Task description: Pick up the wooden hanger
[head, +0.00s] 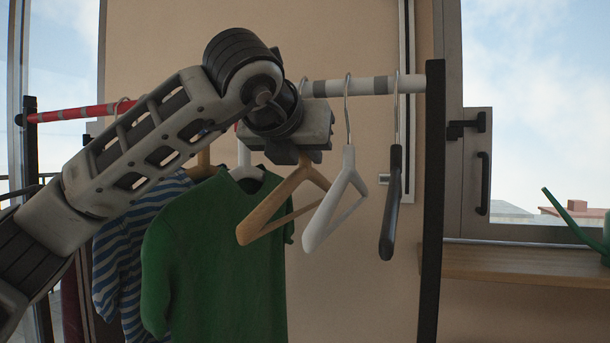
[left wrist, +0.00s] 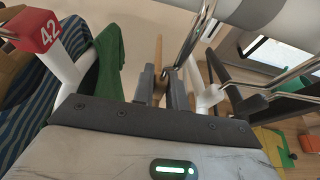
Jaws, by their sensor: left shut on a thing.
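The wooden hanger (head: 268,216) is empty and hangs tilted below the rail, between the green shirt and an empty white hanger. My left gripper (head: 303,154) is at its top, just under the rail, and hides the hanger's neck in the head view. In the left wrist view the two fingers (left wrist: 161,88) are shut on the thin wooden hanger (left wrist: 158,58). I cannot tell whether its hook still rests on the rail. My right gripper is in neither view.
The rail (head: 365,86) runs to a black post (head: 433,190). A white hanger (head: 321,220) and a black hanger (head: 392,205) hang close on the right. A green shirt (head: 220,255) and a striped shirt (head: 112,250) hang on the left. A wooden sill (head: 520,264) is at the right.

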